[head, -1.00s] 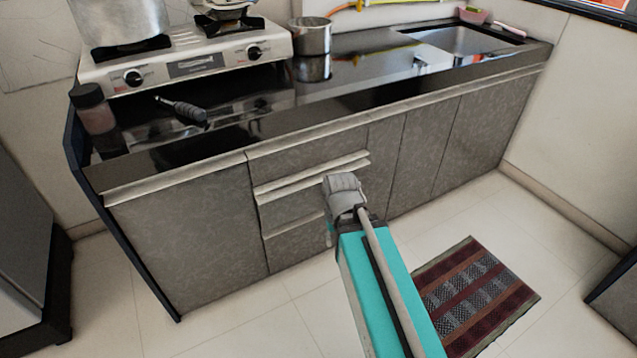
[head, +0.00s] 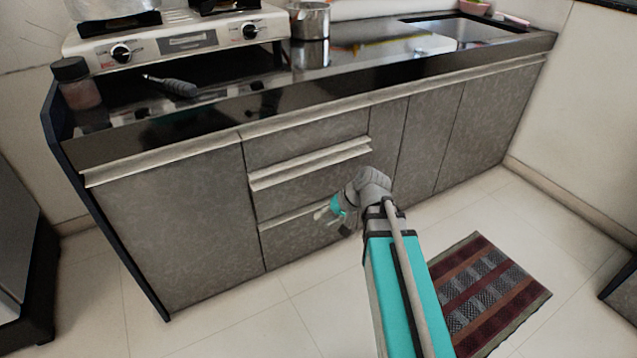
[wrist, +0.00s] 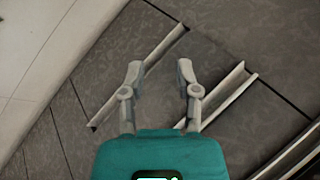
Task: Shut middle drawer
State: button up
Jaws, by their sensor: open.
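The middle drawer (head: 305,189) is in the grey cabinet, below the top drawer. Its pale handle (head: 310,164) shows a double edge, and the drawer seems to stand slightly out. My gripper (head: 333,217) is in front of the drawers' lower right part, with its fingers toward them. In the wrist view my gripper (wrist: 159,72) is open and empty. It faces the middle drawer's front (wrist: 170,85), between that drawer's handle (wrist: 215,95) and the lower handle (wrist: 138,76). I cannot tell whether the fingers touch the front.
The bottom drawer (head: 300,238) looks flush. Cabinet doors (head: 180,225) stand on both sides. The black counter (head: 230,105) above holds a stove (head: 185,40) and a steel pot (head: 309,22). A striped mat (head: 490,290) lies on the tile floor at the right.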

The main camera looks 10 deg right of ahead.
jog(key=w+d+f+m+t+y+b, duration=0.2)
jog(key=w+d+m+t+y+b, duration=0.15)
jog(key=w+b, duration=0.25)
jog(key=m+t+y+b, duration=0.2)
jog(key=m+t+b, duration=0.2)
jog(key=t+b, duration=0.35)
send_near(318, 169)
jog(key=v, duration=0.5)
jog(key=shift+w+r+g+h, duration=0.2)
jog(key=shift+r+g+h, duration=0.1)
jog(key=shift+r, duration=0.3)
jog(key=x, duration=1.3)
jog(key=shift+w+a, duration=0.25)
jog(key=shift+a, duration=0.05)
grip_shut()
